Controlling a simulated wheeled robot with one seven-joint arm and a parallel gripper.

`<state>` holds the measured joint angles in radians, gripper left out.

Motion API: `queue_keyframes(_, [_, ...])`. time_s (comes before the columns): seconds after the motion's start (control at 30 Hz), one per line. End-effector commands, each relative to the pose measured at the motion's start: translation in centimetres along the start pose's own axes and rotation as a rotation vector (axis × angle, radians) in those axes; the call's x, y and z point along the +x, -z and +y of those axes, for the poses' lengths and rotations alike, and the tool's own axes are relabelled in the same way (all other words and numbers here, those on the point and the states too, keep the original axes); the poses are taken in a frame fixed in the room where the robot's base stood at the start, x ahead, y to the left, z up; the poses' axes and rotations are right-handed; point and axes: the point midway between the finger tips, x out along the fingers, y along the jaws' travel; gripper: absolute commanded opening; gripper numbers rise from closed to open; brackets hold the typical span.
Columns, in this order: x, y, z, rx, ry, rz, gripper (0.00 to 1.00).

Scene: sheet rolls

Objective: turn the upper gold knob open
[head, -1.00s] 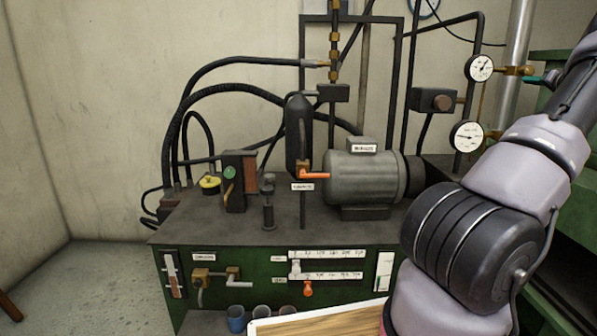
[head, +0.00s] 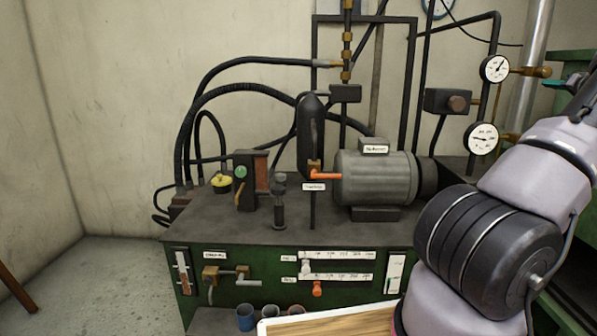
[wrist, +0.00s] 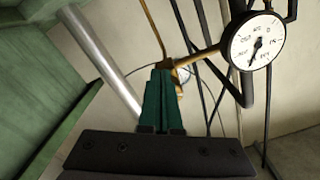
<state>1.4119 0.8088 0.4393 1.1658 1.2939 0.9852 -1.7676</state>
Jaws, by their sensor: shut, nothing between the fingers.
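The upper gold knob (head: 541,72) sits on a brass stem to the right of the upper white gauge (head: 494,68) in the head view. My gripper (head: 553,83) has teal fingers. It is shut and empty, just below and right of that knob, partly cut off by the frame edge and my arm. In the wrist view the shut fingers of my gripper (wrist: 164,72) end beside a brass fitting (wrist: 203,54) that runs from a round gauge (wrist: 256,45). The fitting's end is partly hidden behind the fingertips, so contact cannot be told.
A second gauge (head: 481,139) with its own brass fitting (head: 506,144) is below. A silver pipe (head: 534,60) stands behind the knob, and green machinery (head: 570,65) is at right. Black pipes (head: 424,80) and a grey motor (head: 376,180) are to the left.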

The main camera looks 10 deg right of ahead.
Motion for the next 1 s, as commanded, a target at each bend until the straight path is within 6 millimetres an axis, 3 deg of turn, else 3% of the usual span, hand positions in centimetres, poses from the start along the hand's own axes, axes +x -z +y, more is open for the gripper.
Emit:
queue_keyframes(0.4, [-4.7,0.0,0.0,0.000,-0.002,0.000,0.00])
queue_keyframes(0.8, [-5.1,0.0,-0.1,0.014,-0.001,0.000,0.00])
queue_keyframes(1.0, [-5.6,0.5,-1.6,0.228,-0.002,0.003,0.00])
